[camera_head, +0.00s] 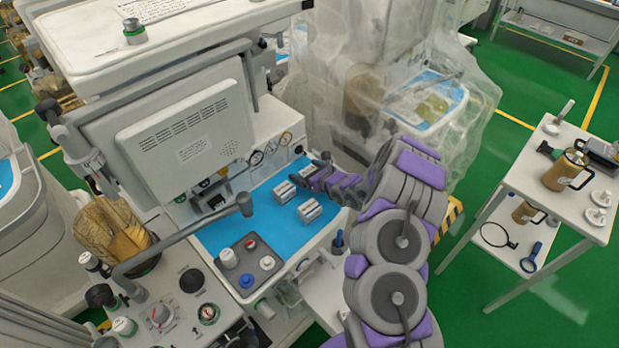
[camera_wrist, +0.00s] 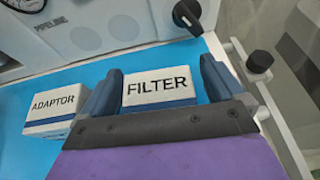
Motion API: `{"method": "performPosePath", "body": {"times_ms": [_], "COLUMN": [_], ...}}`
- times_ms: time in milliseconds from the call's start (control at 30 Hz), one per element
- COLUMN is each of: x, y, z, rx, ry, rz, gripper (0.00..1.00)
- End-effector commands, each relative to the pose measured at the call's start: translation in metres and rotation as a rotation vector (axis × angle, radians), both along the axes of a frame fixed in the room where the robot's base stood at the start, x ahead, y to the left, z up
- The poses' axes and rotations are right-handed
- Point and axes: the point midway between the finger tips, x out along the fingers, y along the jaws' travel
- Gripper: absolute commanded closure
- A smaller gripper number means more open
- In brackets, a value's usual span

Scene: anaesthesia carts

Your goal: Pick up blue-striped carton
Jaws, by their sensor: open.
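Two white cartons with blue bands show in the wrist view. One is marked FILTER (camera_wrist: 158,87) and the other ADAPTOR (camera_wrist: 53,107); I cannot tell from the stripe alone which is the task's carton. My gripper (camera_wrist: 160,70) is open, with one finger on each side of the FILTER carton and small gaps visible. In the head view my gripper (camera_head: 306,172) reaches in from the right over the blue mat, and one carton is partly hidden by it. Two more cartons stand in the open, one nearer the middle (camera_head: 284,192) and one lower right (camera_head: 310,210).
The blue mat (camera_head: 225,235) lies on the cart's work surface. A grey tray (camera_head: 240,278) with small vials stands at the front. A grey boom (camera_head: 185,240) crosses the left side. Gauges (camera_head: 270,147) line the cart's back panel. A white side table (camera_head: 540,165) stands at right.

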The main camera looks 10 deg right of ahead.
Motion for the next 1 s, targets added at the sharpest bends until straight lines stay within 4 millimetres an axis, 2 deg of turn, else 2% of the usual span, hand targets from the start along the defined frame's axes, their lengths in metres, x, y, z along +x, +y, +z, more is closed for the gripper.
{"method": "performPosePath", "body": {"times_ms": [233,833,1000], "x": [0.0014,0.0013,0.0014], "y": [0.0011,0.0009,0.0008], "z": [0.0000,0.0001,0.0001], "rx": [0.001,0.001,0.001], "ry": [0.000,0.000,0.000], "rz": [0.000,0.000,0.000], "gripper": [0.04,0.61,0.61]}}
